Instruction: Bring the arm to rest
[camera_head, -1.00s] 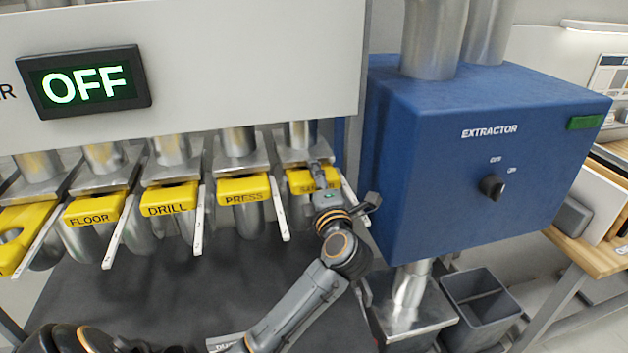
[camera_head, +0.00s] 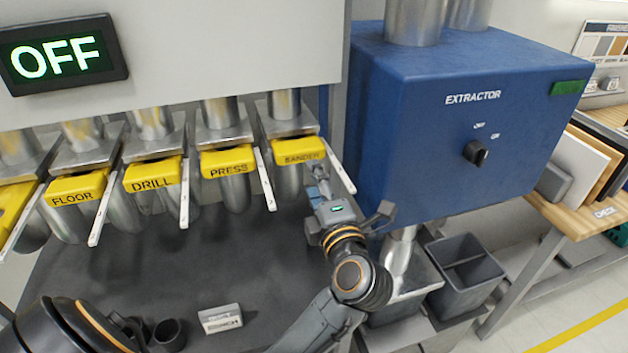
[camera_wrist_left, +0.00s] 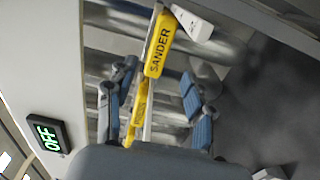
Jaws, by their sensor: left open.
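My left gripper (camera_head: 350,190) is in front of and just below the yellow SANDER gate (camera_head: 298,151) in the head view. Its jaws are spread and nothing is between them. In the left wrist view, the two blue-grey fingers (camera_wrist_left: 158,78) stand apart, with the SANDER gate (camera_wrist_left: 159,46) beyond them. I cannot tell whether a finger touches the gate or its white lever (camera_head: 338,168). My right gripper does not show.
Yellow PRESS (camera_head: 228,162), DRILL (camera_head: 152,174) and FLOOR (camera_head: 77,189) gates line the duct row to the left. The blue extractor box (camera_head: 455,125) stands close on the right, above grey bins (camera_head: 465,272). A small label block (camera_head: 220,318) lies on the dark surface below. The display (camera_head: 62,55) reads OFF.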

